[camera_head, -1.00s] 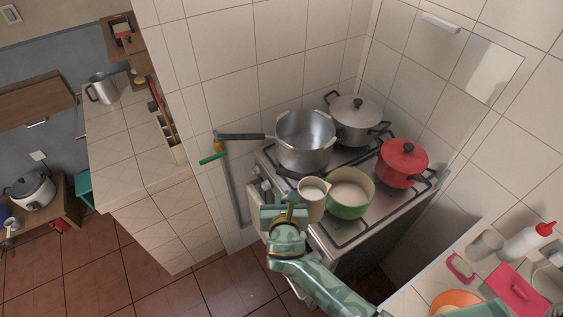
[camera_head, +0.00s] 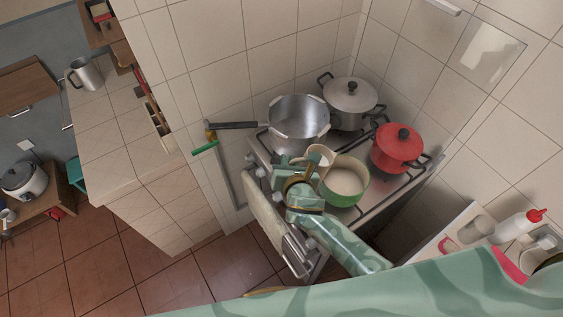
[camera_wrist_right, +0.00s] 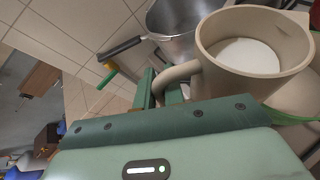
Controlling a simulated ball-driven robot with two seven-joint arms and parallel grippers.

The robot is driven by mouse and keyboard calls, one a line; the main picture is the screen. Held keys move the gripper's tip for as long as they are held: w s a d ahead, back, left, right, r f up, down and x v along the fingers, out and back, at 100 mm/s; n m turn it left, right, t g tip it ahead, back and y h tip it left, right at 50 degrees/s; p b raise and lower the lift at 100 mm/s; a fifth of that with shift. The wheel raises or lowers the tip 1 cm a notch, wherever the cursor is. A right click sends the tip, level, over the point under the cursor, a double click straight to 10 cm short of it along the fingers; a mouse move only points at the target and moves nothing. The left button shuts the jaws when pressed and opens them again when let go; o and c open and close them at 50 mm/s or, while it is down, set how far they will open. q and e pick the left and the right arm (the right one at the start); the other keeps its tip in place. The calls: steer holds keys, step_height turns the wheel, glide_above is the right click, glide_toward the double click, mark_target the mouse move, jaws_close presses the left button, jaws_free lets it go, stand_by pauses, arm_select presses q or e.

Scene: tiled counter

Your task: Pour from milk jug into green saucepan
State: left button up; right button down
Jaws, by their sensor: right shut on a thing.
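The milk jug (camera_head: 319,154) is cream-coloured and overlaps the left rim of the green saucepan (camera_head: 347,199) in the head view. My right gripper (camera_head: 303,178) is shut on the jug's handle, left of the saucepan. In the right wrist view the jug (camera_wrist_right: 232,72) is large, with white milk visible inside and its handle at the gripper. The saucepan sits on the stove's front and holds something white; part of its green side (camera_wrist_right: 293,114) shows behind the jug. My gripper hides part of the jug in the head view, so its exact tilt is unclear. My left gripper is out of view.
A steel pot (camera_head: 298,122) with a long handle stands behind the jug. A lidded grey pot (camera_head: 350,98) and a red pot (camera_head: 397,150) fill the other burners. A counter at right holds a white bottle (camera_head: 515,227). My green arm crosses the bottom.

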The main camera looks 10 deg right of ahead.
mark_target(303, 160)
steer(key=shift+d+r, duration=0.35)
steer(key=shift+r, duration=0.1)
steer(key=shift+d+r+m+y+p, duration=0.3)
steer(key=shift+d+r+p, duration=0.3)
steer(key=shift+d+p, duration=0.35)
steer(key=shift+d+f+m+y+b, duration=0.15)
steer(key=shift+f+m+y+b, duration=0.15)
steer(key=shift+b, duration=0.1)
steer(key=shift+d+f+m+y+b, duration=0.1)
steer(key=shift+f+m+y+b, duration=0.15)
steer(key=shift+m+b, duration=0.25)
steer(key=shift+r+m+y, duration=0.25)
steer(key=shift+m+y, duration=0.15)
steer(key=shift+y, duration=0.15)
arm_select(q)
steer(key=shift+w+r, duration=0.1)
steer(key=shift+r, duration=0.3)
arm_select(e)
steer(key=shift+r, duration=0.1)
